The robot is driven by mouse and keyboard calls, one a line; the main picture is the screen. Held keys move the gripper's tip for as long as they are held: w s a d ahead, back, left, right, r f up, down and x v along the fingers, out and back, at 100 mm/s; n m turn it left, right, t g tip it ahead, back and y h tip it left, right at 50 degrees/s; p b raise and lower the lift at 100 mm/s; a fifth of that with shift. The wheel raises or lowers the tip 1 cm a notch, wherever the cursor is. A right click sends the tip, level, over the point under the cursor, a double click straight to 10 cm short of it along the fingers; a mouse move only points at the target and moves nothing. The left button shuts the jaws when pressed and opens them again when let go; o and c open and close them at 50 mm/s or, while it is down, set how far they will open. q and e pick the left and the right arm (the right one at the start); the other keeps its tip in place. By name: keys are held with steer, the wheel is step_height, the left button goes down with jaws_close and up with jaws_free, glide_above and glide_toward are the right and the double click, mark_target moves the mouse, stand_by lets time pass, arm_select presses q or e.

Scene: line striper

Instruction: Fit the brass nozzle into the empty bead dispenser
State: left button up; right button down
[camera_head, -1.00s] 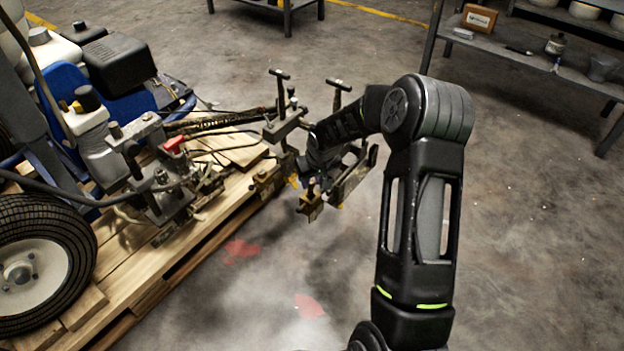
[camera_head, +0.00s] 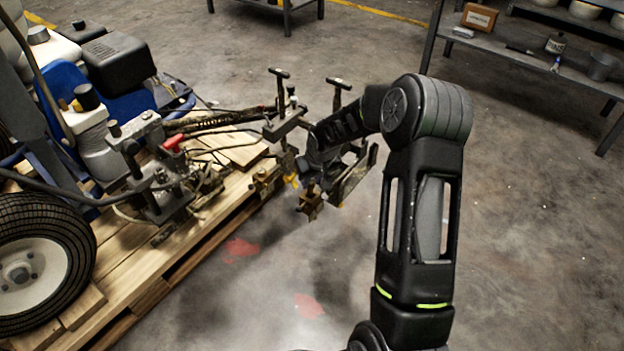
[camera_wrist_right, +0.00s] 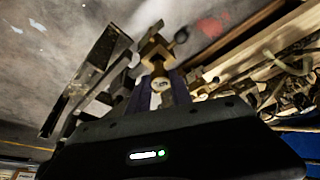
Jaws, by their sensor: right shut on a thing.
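My right gripper (camera_head: 318,180) is at the outer end of the striper's front frame, just off the pallet's edge. In the right wrist view its fingers (camera_wrist_right: 160,98) are shut on a small round brass piece, which looks like the brass nozzle (camera_wrist_right: 160,84). A brass-coloured block (camera_wrist_right: 155,47), apparently part of the bead dispenser, lies just beyond the nozzle. It also shows in the head view (camera_head: 311,204), below the gripper. Whether nozzle and block touch, I cannot tell. In the head view the nozzle is hidden by the gripper and frame parts. My left gripper is not in view.
The line striper (camera_head: 110,75) stands on a wooden pallet (camera_head: 215,225) at left, with a wheel (camera_head: 40,265) in front. Clamp handles (camera_head: 279,75) and dark bars surround my right gripper closely. A shelf (camera_head: 520,60) stands at upper right. The concrete floor between is clear.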

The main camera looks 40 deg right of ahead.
mark_target(312, 187)
steer(key=shift+s+f+b, duration=0.1)
steer(key=shift+f+b, duration=1.3)
steer(key=shift+f, duration=0.6)
stand_by(1.0)
steer(key=shift+r+p, duration=0.35)
stand_by(4.1)
steer(key=shift+f, duration=0.1)
stand_by(0.5)
